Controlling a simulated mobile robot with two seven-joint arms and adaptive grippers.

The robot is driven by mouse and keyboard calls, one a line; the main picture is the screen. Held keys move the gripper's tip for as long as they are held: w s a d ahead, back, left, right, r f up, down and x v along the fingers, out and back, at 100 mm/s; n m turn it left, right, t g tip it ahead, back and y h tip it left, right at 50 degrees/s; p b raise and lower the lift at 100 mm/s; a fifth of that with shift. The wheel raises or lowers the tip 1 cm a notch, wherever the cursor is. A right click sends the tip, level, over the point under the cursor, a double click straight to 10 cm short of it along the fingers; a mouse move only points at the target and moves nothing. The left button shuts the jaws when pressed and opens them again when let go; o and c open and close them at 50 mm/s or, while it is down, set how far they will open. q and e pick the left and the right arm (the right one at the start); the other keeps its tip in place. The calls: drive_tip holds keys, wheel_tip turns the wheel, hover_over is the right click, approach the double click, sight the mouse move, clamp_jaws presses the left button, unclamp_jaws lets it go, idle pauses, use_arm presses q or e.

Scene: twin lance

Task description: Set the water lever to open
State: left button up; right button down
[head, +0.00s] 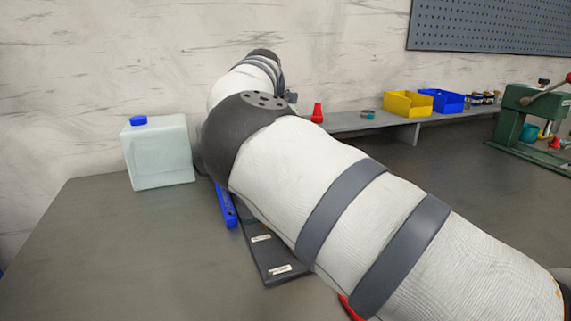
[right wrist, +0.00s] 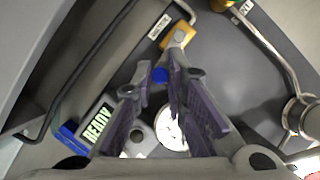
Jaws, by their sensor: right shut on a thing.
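My right gripper (right wrist: 159,68) has its two purple-padded fingers closed around a small blue part (right wrist: 160,76), which looks like the water lever's handle. The fingers hide most of it, and I cannot read which way the lever points. A yellow handle (right wrist: 178,38) on a grey fitting is just beyond the fingertips. A round white dial (right wrist: 170,128) shows between and below the fingers. In the head view my own right arm crosses the middle and hides this gripper and the lever. My left gripper is not in view.
A display reading READY (right wrist: 98,126) is at the left in the wrist view. A bent metal pipe (right wrist: 268,48) runs along the right. A translucent jug with blue cap (head: 158,155) stands left of the arm. Yellow (head: 408,104) and blue (head: 442,101) bins sit on the shelf behind.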

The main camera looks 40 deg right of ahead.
drive_tip(key=shift+w+f+m, duration=0.15)
drive_tip(key=shift+w+m, duration=0.05)
drive_tip(key=shift+m, duration=0.3)
drive_tip(key=shift+g, duration=0.3)
drive_tip(key=c, duration=1.6)
unclamp_jaws()
drive_tip(key=v, duration=1.2)
